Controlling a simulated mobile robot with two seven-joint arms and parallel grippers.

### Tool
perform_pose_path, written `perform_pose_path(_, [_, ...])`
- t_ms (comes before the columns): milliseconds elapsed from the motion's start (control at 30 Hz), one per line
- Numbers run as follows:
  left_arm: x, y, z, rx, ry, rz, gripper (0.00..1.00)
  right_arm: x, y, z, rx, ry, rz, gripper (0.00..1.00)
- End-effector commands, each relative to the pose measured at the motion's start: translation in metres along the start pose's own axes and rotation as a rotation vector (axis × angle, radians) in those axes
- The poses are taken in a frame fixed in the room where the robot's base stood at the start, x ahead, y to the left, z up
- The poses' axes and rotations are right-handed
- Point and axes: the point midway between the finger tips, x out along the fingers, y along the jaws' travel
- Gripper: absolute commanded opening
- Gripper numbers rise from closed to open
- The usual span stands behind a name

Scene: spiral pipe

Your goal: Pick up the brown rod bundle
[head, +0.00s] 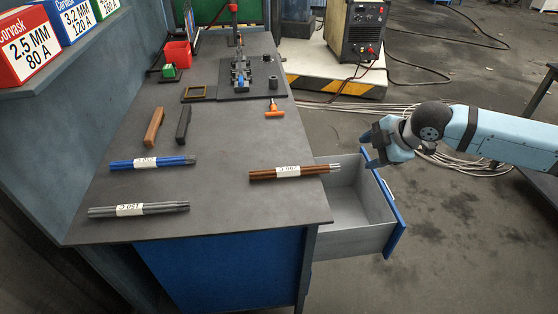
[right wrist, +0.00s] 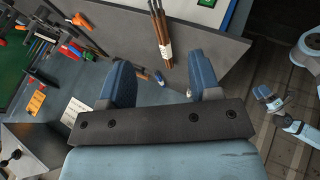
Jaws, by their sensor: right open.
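The brown rod bundle (head: 285,172) lies on the grey workbench near its right edge, with a white label around it and its tips reaching over the open drawer. In the right wrist view the bundle (right wrist: 158,25) shows beyond the fingers, apart from them. My right gripper (head: 372,148) is open and empty, to the right of the bundle and above the drawer's far corner. Its two blue fingers (right wrist: 165,85) are spread in the wrist view. A small light blue gripper-like end (right wrist: 270,100), apparently my left, shows at the right there; its jaws are too small to judge.
The open drawer (head: 357,205) sticks out at right. An orange-handled tool (head: 274,111) lies farther back. A welding machine (head: 362,30) stands behind.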

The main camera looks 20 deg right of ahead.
Motion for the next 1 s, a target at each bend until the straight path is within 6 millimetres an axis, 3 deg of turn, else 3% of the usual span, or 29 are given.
perform_pose_path(167, [-0.001, -0.003, 0.004, 0.012, -0.005, 0.0, 0.43, 0.007, 0.001, 0.001, 0.0, -0.002, -0.001, 0.57])
perform_pose_path(500, [-0.001, 0.003, 0.014, 0.004, -0.012, 0.005, 0.43, 0.069, 0.001, 0.001, 0.002, -0.001, 0.0, 0.57])
perform_pose_path(767, [0.0, 0.003, 0.004, 0.005, 0.009, 0.004, 0.43, 0.09, 0.001, 0.0, 0.0, -0.001, 0.0, 0.57])
perform_pose_path(1000, [0.003, 0.002, 0.009, 0.009, 0.009, 0.003, 0.43, 0.125, -0.001, -0.002, 0.0, -0.001, 0.0, 0.57])
